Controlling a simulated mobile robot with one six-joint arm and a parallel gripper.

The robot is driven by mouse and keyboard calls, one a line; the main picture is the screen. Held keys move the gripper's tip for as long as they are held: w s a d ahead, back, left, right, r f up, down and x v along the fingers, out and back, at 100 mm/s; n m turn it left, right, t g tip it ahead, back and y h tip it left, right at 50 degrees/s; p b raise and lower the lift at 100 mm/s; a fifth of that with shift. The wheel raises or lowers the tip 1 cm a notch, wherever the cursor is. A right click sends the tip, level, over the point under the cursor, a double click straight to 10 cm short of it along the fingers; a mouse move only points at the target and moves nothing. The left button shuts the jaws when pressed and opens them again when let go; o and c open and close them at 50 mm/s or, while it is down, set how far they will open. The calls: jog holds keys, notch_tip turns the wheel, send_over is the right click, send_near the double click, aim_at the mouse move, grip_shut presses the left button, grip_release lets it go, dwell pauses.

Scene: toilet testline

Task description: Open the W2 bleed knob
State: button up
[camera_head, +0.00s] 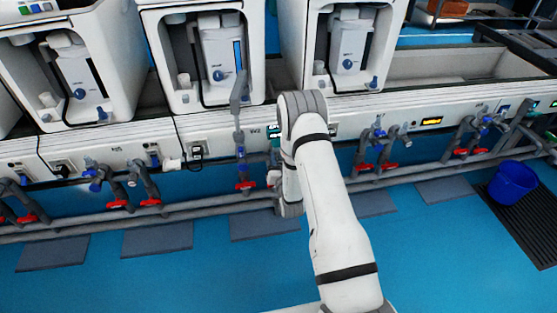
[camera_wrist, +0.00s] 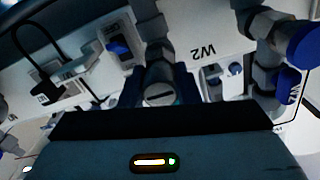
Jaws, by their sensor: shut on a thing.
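The W2 label (camera_head: 256,131) is on the white panel left of my forearm in the head view. It also shows, upside down, in the wrist view (camera_wrist: 203,50). In the wrist view, a grey round fitting with a slotted end (camera_wrist: 160,95) stands between the dark fingers of my gripper (camera_wrist: 160,90), just beside the W2 label. The gripper is shut on this fitting, which I take to be the W2 bleed knob. In the head view my arm hides most of the gripper and the knob.
A grey vertical pipe (camera_head: 240,150) with a red handle (camera_head: 245,186) stands left of my gripper. Blue knobs (camera_wrist: 300,42) sit on pipes at the right of the wrist view. A blue bucket (camera_head: 513,181) stands at the right. The blue floor (camera_head: 150,285) in front is mostly clear.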

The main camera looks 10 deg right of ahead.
jog(key=shift+f+n+b, duration=0.1)
jog(key=shift+n+b, duration=0.2)
jog(key=n+b, duration=0.2)
jog(key=shift+n, duration=0.4)
jog(key=n+b, duration=0.3)
jog(key=n, duration=0.2)
jog(key=shift+b, duration=0.3)
jog(key=n+b, duration=0.3)
jog(key=n, duration=0.2)
jog(key=shift+n+b, duration=0.3)
jog(key=shift+n, duration=0.1)
jog(key=shift+n+b, duration=1.1)
jog(key=shift+n, duration=0.8)
jog(key=o, duration=1)
